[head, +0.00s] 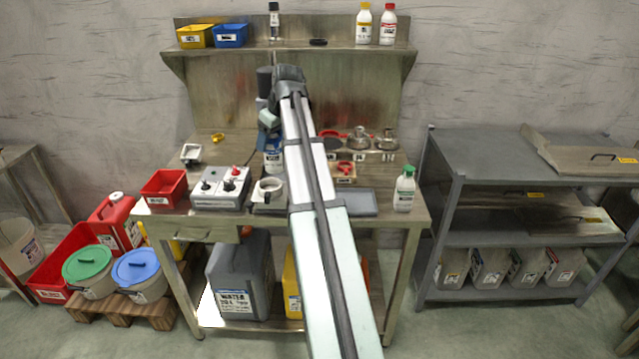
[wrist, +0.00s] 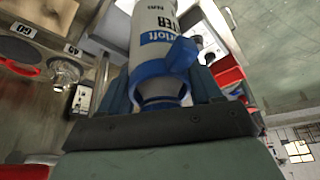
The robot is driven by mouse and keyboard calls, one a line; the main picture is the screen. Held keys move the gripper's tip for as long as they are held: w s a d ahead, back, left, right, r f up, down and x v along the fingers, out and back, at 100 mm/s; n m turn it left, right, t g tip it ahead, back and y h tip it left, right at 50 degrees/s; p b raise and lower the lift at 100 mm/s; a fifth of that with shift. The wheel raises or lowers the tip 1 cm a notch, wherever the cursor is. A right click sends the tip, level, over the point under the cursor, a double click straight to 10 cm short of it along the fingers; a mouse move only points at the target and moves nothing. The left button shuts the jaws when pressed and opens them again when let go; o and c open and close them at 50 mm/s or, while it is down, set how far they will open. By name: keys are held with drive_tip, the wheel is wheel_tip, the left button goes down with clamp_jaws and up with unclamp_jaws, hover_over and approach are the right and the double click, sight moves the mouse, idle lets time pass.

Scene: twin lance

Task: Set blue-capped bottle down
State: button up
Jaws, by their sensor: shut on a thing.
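The blue-capped bottle (wrist: 150,28) is white with dark lettering and blue parts at its near end. In the wrist view it lies between the two fingers of my gripper (wrist: 160,88), which is shut on it. In the head view the bottle (head: 273,160) shows just left of my arm, over the workbench, with my gripper (head: 268,138) at its upper part. My arm hides part of it. I cannot tell whether its base touches the bench top.
A red bin (head: 164,188) is at left.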

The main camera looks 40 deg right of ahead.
drive_tip(key=s+d+f, duration=0.4)
drive_tip(key=s+d, duration=1.1)
drive_tip(key=d, duration=0.1)
wheel_tip(320, 180, down, 9)
drive_tip(key=shift+w, duration=0.15)
drive_tip(key=shift+a+f, duration=0.1)
drive_tip(key=o, duration=1.3)
drive_tip(key=v, duration=1.2)
drive_tip(key=shift+w, duration=0.1)
